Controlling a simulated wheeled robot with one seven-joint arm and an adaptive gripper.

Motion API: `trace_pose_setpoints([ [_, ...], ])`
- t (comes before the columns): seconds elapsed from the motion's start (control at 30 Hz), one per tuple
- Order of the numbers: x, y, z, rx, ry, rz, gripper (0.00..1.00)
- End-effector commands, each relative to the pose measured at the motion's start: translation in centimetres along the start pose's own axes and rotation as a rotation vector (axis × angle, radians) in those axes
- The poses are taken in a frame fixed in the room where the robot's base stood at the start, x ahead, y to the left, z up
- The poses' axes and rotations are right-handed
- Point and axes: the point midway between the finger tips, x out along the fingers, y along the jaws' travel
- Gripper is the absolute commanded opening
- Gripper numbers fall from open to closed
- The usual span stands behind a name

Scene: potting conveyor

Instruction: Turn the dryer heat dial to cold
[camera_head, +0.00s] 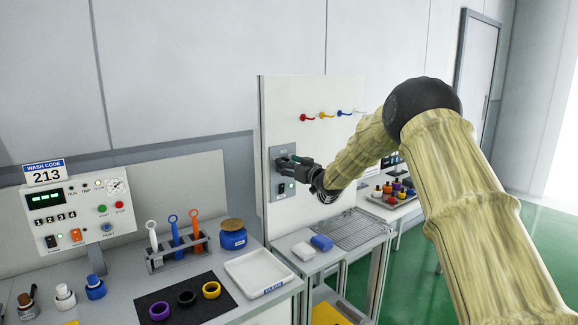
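A grey control plate (276,153) is mounted on the upright white panel in the middle of the view. Its lower part has a small dark switch (282,188) with a light beside it. My gripper (284,165) is at the front of this plate, its fingers pointing left at the plate's middle. The dial itself is hidden behind my fingers, so I cannot see its setting or whether the fingers touch it. The fingers are too small and dark to tell whether they are open or shut.
Coloured hooks (325,115) stick out of the panel above my gripper. Below it are a wire rack (352,230) and white and blue blocks (321,242). To the left, the bench holds a wash control box (80,208), a brush rack (178,250), a blue jar (233,238) and a white tray (258,272).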

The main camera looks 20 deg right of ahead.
Motion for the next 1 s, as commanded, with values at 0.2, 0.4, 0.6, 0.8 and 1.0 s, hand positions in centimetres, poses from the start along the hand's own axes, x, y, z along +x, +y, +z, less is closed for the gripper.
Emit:
trace_pose_setpoints([
  [0.2, -0.02, 0.0, 0.0, 0.0, 0.0, 0.0, 0.23],
  [0.4, -0.03, 0.01, 0.0, -0.001, 0.0, 0.0, 0.08],
  [0.6, -0.02, 0.0, 0.11, -0.03, 0.0, 0.0, 0.08],
  [0.8, -0.01, 0.01, 0.27, -0.128, 0.001, 0.0, 0.08],
  [1.0, 0.01, -0.01, 0.34, -0.291, 0.002, -0.001, 0.08],
])
